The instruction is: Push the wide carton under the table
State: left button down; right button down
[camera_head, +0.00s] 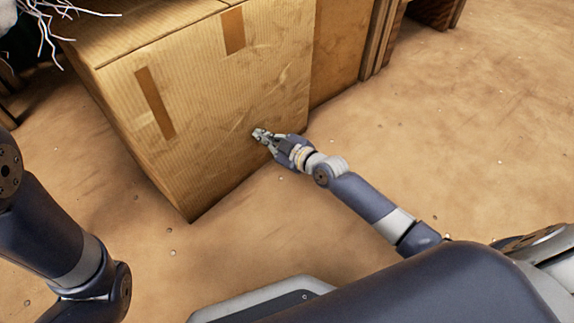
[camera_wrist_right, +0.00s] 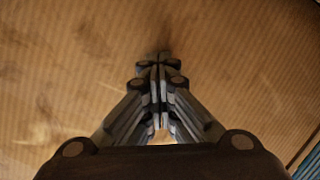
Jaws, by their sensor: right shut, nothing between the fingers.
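The wide carton (camera_head: 205,95) is a large brown cardboard box with two darker tape strips on its near face. It stands on the floor at the upper left of the head view. My right gripper (camera_head: 257,134) is shut and empty, with its fingertips at the carton's near face, right of its middle and rather low. In the right wrist view the shut fingers (camera_wrist_right: 160,62) point at the corrugated carton face (camera_wrist_right: 230,50), which fills most of the picture. The fingertips look to be touching it or very close. The table is not clearly seen. My left gripper is out of view.
Another brown cardboard surface (camera_head: 340,50) stands right behind the carton. Wooden posts (camera_head: 380,40) and a dark wooden piece (camera_head: 435,12) are at the top. White stringy strands (camera_head: 50,30) hang at the top left. The sandy floor (camera_head: 480,130) at right is open, with small pebbles.

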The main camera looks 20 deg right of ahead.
aim_at(253, 129)
jog(key=shift+w+a+b, duration=0.35)
jog(key=shift+w+a, duration=0.05)
jog(key=shift+w, duration=0.45)
jog(key=shift+w+a+b, duration=0.3)
jog(key=shift+w+a, duration=0.15)
jog(key=shift+w, duration=0.35)
jog(key=shift+w+a+b, duration=0.35)
jog(key=shift+w+a, duration=0.05)
jog(key=shift+w, duration=0.45)
jog(key=shift+w+a+b, duration=0.35)
jog(key=shift+w+b, duration=0.1)
jog(key=shift+w, duration=0.35)
jog(key=shift+w+a+b, duration=0.4)
jog(key=shift+w+b, duration=0.1)
jog(key=shift+w, duration=0.25)
jog(key=shift+w+a+b, duration=0.35)
jog(key=shift+w+b, duration=0.1)
jog(key=shift+w, duration=0.35)
jog(key=shift+s+d+p, duration=0.45)
jog(key=shift+s+p, duration=0.25)
jog(key=shift+s, duration=0.2)
jog(key=shift+s+d+p, duration=0.4)
jog(key=shift+s+p, duration=0.25)
jog(key=shift+s, duration=0.3)
jog(key=shift+s+d+p, duration=0.45)
jog(key=shift+s+p, duration=0.25)
jog(key=shift+s, duration=0.2)
